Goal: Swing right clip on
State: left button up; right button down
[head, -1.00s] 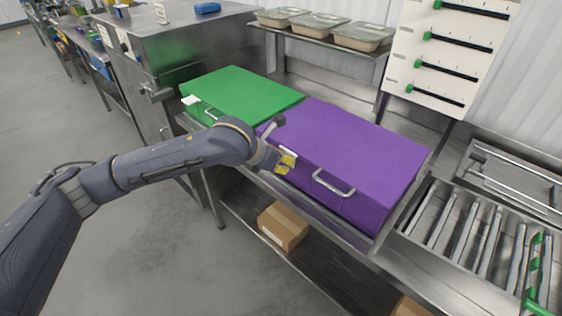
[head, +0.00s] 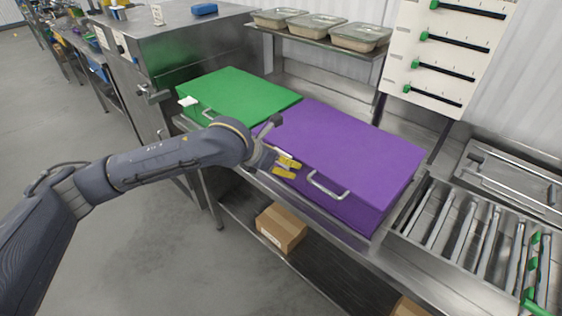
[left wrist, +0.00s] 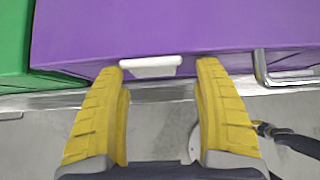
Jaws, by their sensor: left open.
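A purple box (head: 345,145) stands on the steel counter. It has a bent metal handle (head: 327,186) on its front, also in the left wrist view (left wrist: 262,68). A white clip (left wrist: 150,66) sits on the box's front edge. My left gripper (head: 293,169), with yellow fingers, is at the front of the purple box, left of the handle. It is open. In the left wrist view the clip lies between its fingertips (left wrist: 163,66), with gaps at both sides. In the head view the fingers partly hide the clip. My right gripper is not in view.
A green box (head: 240,95) with a white clip (head: 188,101) stands left of the purple one. A roller conveyor (head: 470,225) is at right. Lidded trays (head: 318,27) stand on a shelf behind. A cardboard box (head: 282,227) sits below the counter.

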pick_arm(q)
jog(key=v, duration=0.6)
jog(key=shift+a, duration=0.1)
dwell(0.5)
